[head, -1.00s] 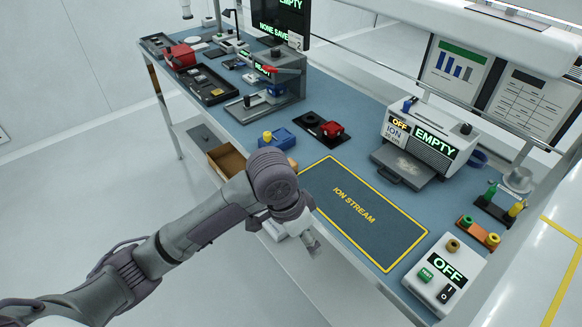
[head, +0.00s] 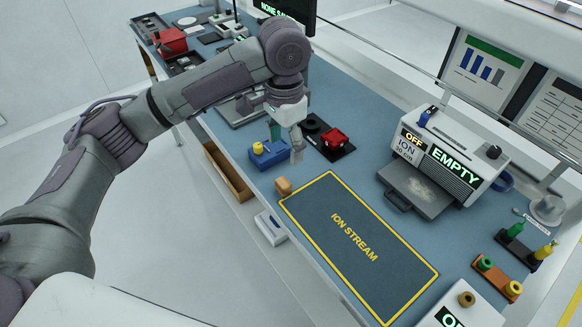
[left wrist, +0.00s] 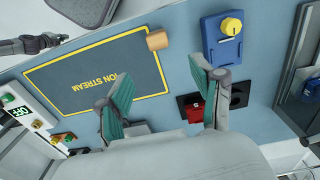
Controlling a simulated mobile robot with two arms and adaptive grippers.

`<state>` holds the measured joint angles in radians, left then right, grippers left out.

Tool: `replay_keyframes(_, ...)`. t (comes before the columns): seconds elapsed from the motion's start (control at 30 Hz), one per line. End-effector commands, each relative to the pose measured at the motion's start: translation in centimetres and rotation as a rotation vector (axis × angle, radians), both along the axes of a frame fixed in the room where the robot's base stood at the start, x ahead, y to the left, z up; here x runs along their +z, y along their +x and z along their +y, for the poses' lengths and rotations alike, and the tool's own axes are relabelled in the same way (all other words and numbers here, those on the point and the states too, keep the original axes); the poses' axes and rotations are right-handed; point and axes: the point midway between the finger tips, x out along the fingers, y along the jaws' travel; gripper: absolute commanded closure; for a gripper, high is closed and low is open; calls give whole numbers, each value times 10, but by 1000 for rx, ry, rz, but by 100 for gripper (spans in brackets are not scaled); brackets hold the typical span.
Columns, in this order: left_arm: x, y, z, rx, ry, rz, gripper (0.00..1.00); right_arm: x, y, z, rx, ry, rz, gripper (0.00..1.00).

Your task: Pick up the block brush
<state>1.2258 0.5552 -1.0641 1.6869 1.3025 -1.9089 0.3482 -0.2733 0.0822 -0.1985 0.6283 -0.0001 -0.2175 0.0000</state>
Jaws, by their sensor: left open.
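A small tan block (head: 284,187), which looks like the block brush, sits at the bench's front edge by the near left corner of the ION STREAM mat (head: 345,265). In the left wrist view it (left wrist: 157,40) shows at the mat's corner, beyond the fingertips. No bristles can be made out. My left gripper (head: 286,140) is open and empty above the bench, near the blue box and apart from the block. Its teal-padded fingers (left wrist: 160,80) are spread in the left wrist view. A dark arm part at that view's upper left may be my right one; its jaws are unclear.
A blue box with a yellow knob (head: 268,154) and a red item on a black plate (head: 334,138) stand close to my left gripper. The ionizer (head: 450,155) reads EMPTY behind the mat. An open brown drawer (head: 228,172) lies below the front edge. The mat is bare.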

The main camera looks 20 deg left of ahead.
Motion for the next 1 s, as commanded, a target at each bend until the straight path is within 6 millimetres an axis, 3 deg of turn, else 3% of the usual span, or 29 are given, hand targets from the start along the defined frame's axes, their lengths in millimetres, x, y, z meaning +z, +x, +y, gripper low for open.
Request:
replay_keyframes(0.13,-19,-1,1,2,3,5,33,3,-3,2,0,2,4,100)
replay_keyframes(0.3,-54,-1,2,3,3,5,33,6,-36,3,0,1,51,100)
replay_keyframes(0.43,-73,-1,1,1,1,3,33,8,-51,2,1,0,74,100)
replay_keyframes(0.57,-83,-1,1,0,1,0,33,9,-45,2,1,1,65,100)
replay_keyframes(0.8,-109,-1,5,2,4,3,33,24,-12,4,2,5,14,100)
replay_keyframes(1.0,-133,-1,5,0,1,0,33,26,-18,4,1,4,23,100)
